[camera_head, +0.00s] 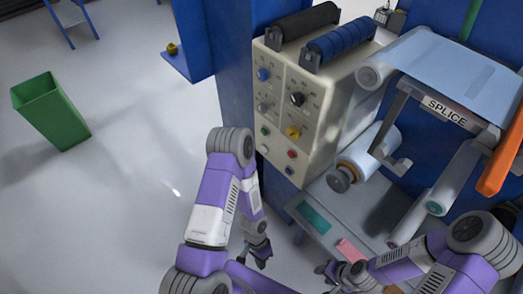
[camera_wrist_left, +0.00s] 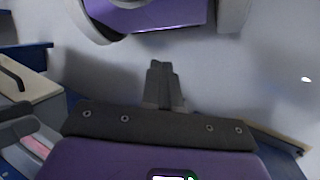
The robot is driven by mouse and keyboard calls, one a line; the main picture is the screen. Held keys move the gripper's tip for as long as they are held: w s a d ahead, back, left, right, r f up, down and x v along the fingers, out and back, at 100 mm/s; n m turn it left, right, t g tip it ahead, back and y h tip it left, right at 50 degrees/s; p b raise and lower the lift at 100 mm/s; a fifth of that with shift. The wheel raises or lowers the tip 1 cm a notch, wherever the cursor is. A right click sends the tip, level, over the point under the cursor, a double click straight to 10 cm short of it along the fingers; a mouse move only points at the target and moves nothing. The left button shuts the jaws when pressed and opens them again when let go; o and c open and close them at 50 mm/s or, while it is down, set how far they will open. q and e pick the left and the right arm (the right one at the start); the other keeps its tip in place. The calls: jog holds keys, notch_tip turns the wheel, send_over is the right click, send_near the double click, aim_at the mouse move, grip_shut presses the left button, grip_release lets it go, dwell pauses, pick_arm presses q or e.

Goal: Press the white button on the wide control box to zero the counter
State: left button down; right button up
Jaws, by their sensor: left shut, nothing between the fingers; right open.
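The wide control box (camera_head: 329,119) is a beige box with a sloped face of knobs and small buttons, at the upper middle of the head view. A small pale button (camera_head: 264,149) sits low on its left side; it is too small to be sure that it is white. My left gripper (camera_head: 259,263) is below the box, apart from it and pointing down. In the left wrist view its fingers (camera_wrist_left: 163,76) are together with nothing between them. My right gripper (camera_head: 326,271) is open, low in the head view, near the machine's front. No counter display can be made out.
A black roller (camera_head: 303,24) and a blue roller (camera_head: 340,42) lie on top of the box. A film roll (camera_head: 372,153) and the SPLICE bracket (camera_head: 445,110) are to its right. A green bin (camera_head: 50,111) stands on open floor at left.

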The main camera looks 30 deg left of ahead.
pick_arm(q)
jog(key=s+a+f+m+g+y, duration=0.25)
jog(key=a+m+y, duration=0.2)
jog(key=a, duration=0.45)
jog(key=s+a+f+m+g+y, duration=0.1)
jog(key=s+a+m+g+y, duration=0.15)
jog(key=a+m+y, duration=0.4)
jog(key=w+a+r+m+t+y, duration=0.1)
jog(key=w+a+m+t+y, duration=0.25)
jog(key=a, duration=0.45)
jog(key=w+a+r+m+t+y, duration=0.25)
jog(key=w+a+m, duration=0.2)
jog(key=a, duration=0.35)
jog(key=w+a+r+m+t+y, duration=0.1)
jog(key=w+r+m+t, duration=0.1)
jog(key=w+m+t, duration=0.5)
jog(key=w+a+r+m+t+y, duration=0.1)
jog(key=w+r+m+t, duration=0.15)
jog(key=w+t, duration=0.45)
jog(key=w+d+m+t+h, duration=0.7)
jog(key=w+d+m+h, duration=0.1)
jog(key=w+d+m, duration=0.2)
jog(key=shift+w+r+m+t, duration=0.45)
jog(key=shift+w+m, duration=0.1)
jog(key=shift+w, duration=0.65)
jog(key=shift+w, duration=0.1)
